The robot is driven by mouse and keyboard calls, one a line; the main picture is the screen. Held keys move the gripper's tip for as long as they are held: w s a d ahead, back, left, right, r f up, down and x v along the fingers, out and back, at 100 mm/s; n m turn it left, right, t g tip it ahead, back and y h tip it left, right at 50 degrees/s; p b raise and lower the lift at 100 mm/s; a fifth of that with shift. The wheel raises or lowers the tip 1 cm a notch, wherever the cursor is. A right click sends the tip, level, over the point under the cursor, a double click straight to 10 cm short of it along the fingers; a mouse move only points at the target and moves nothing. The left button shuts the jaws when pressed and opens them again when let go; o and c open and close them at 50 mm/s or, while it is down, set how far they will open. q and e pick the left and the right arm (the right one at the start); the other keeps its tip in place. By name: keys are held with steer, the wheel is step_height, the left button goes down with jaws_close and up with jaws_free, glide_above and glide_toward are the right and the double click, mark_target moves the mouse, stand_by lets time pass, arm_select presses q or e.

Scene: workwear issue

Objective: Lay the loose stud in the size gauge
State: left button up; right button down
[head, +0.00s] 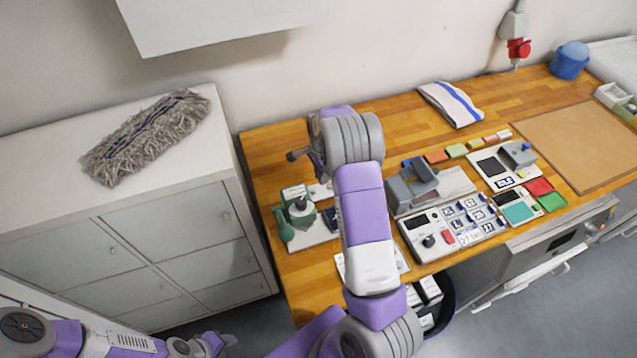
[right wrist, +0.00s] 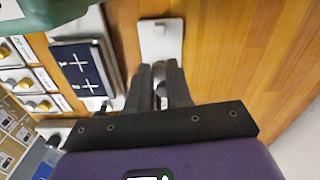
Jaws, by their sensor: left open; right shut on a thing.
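My right gripper (right wrist: 159,72) is shut on a small metallic piece, seemingly the loose stud (right wrist: 161,92), mostly hidden between the fingers. Its fingertips are over the wooden table at the near end of a small white plate (right wrist: 161,38) with a dark mark near its far edge. I cannot tell whether this plate is the size gauge, or whether the fingers touch it. In the head view my right arm covers the middle of the table and its fingertips cannot be made out. My left gripper (head: 222,342) is open and empty at the lower left, away from the table.
A dark blue pad with white crosses (right wrist: 82,68) lies left of the fingers, beside cards with studs (right wrist: 35,104). A green hand press (head: 298,208) stands near the table's left end. A grey press (head: 412,187) and control panel (head: 428,240) are to the right. Bare wood lies right of the fingers.

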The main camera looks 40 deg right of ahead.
mark_target(321, 191)
steer(key=shift+w+f, duration=0.1)
steer(key=shift+f, duration=2.65)
steer(key=shift+f, duration=0.15)
steer(key=c, duration=1)
jaws_free()
steer(key=shift+c, duration=0.2)
step_height(321, 191, up, 12)
steer(key=shift+r, duration=0.2)
steer(key=shift+r, duration=0.1)
